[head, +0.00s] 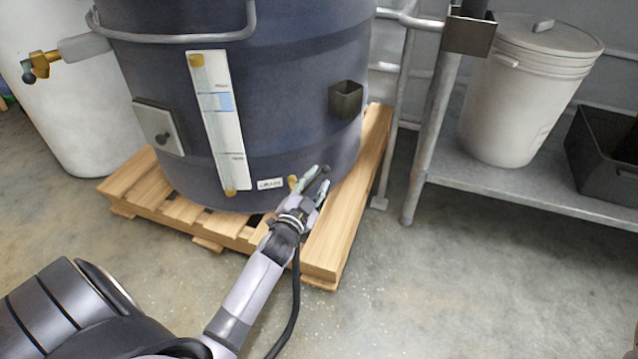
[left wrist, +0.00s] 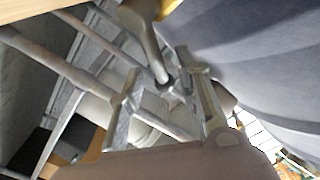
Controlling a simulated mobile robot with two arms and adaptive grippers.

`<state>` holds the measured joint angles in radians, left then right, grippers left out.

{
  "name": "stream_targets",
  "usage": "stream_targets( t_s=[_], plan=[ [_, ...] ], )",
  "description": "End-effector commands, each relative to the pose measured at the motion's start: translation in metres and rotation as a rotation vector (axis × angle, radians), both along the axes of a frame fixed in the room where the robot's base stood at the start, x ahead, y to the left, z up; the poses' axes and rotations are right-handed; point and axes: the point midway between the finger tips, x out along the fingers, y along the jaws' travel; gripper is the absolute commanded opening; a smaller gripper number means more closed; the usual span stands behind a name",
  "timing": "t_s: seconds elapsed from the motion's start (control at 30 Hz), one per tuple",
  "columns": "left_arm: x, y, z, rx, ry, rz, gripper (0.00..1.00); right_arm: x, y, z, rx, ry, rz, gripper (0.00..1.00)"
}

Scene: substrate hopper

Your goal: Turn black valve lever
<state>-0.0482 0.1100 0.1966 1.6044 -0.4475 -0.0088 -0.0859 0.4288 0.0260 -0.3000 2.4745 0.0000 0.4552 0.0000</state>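The blue-grey hopper (head: 285,95) stands on a wooden pallet, with a "DRAIN" label (head: 270,184) low on its front. Beside the label is a brass valve fitting (head: 292,182), partly hidden by my left gripper (head: 310,181). A small dark piece, apparently the valve lever (head: 324,169), shows at the fingertips. In the left wrist view the lever (left wrist: 147,42) looks grey-brown and reaches down from the top, its end between the fingers of my left gripper (left wrist: 160,88). The fingers stand apart, with gaps visible beside the lever. My right gripper is not in view.
The pallet (head: 342,225) sticks out below and right of the hopper. A metal shelf (head: 500,195) at right holds a lidded bucket (head: 520,95) and a black bin (head: 600,160). Another brass valve (head: 38,66) is at upper left. The floor in front is clear.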

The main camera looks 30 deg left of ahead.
Motion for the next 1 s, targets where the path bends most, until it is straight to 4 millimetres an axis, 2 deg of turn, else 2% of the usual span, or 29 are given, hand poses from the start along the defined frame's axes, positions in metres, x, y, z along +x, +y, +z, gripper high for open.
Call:
stream_targets(
  t_s=[0.1,0.2,0.53,1.0],
  plan=[
    [0.015,0.003,-0.002,0.001,-0.001,-0.001,0.31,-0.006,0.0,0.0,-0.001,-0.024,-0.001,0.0],
    [0.021,0.004,-0.001,0.001,-0.001,-0.001,0.31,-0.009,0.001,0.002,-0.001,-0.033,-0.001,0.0],
    [0.024,0.005,0.0,0.0,0.001,-0.001,0.31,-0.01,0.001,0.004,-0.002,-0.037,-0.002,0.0],
    [0.024,0.004,-0.001,0.0,0.001,-0.002,0.0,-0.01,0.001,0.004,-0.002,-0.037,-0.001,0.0]
  ],
)
